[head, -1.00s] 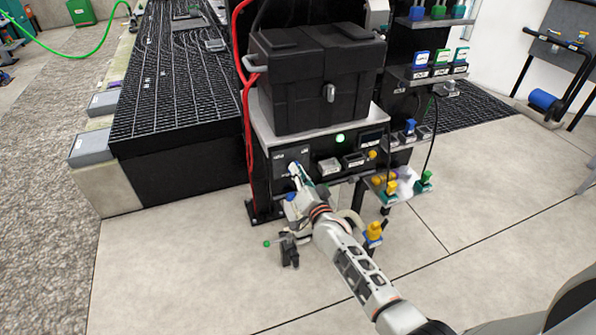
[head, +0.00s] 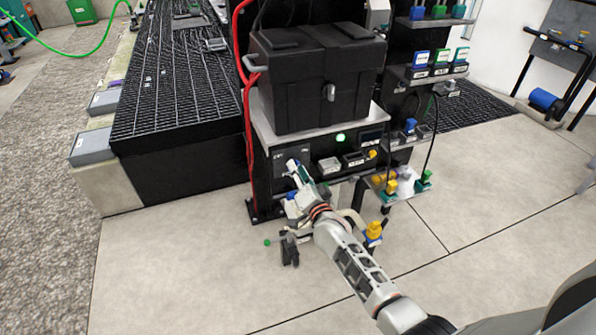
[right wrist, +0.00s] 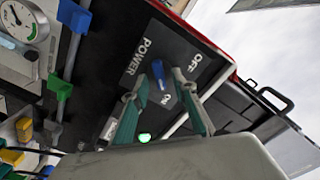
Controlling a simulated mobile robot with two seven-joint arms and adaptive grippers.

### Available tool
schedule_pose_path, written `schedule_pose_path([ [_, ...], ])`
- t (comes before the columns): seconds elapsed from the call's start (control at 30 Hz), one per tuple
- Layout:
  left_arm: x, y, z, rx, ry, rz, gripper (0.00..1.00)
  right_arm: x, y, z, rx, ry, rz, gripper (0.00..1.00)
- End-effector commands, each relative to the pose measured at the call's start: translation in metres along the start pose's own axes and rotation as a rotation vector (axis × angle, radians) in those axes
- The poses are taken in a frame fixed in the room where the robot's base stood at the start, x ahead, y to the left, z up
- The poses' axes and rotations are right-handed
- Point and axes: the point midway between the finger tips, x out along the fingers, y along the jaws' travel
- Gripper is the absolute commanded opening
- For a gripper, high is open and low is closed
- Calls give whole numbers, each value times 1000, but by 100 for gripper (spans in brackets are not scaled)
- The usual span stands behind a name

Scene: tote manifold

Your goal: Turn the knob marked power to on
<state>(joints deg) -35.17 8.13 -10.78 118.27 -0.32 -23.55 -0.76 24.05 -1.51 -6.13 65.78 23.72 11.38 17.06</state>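The power knob (right wrist: 158,73) is small and blue, on a dark panel in the right wrist view. White lettering there reads POWER, OFF and ON; OFF is to the knob's upper right, ON just below it. I cannot tell exactly which mark the knob points to. My right gripper (right wrist: 160,82) is open, its green-padded fingertips on either side of the knob with gaps showing. In the head view the right gripper (head: 294,167) is at the front of the panel (head: 280,159) and hides the knob. My left gripper is not in view.
A black case (head: 315,80) sits on the shelf above the panel. A green light (head: 340,138) glows to the panel's right. Red hoses (head: 247,100) run down the left side. Yellow and green fittings (head: 391,186) stand on a low shelf to the right.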

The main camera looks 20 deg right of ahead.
Motion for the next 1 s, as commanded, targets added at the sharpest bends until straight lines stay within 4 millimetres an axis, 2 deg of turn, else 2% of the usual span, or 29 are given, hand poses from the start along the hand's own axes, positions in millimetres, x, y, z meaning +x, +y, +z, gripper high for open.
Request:
schedule_pose_path([
  [0.23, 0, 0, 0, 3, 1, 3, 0, -1, 0, 0, -1, 0, 0, 27],
  [0.37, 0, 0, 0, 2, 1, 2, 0, -11, 1, 2, -1, -2, 1, 27],
  [0.47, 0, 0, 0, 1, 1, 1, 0, -25, 1, 2, 0, -1, 1, 27],
  [0.8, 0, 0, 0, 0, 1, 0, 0, -90, 0, 1, -1, -1, 1, 27],
  [1.0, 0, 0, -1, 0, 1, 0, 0, -113, 0, 0, -1, 0, 0, 27],
])
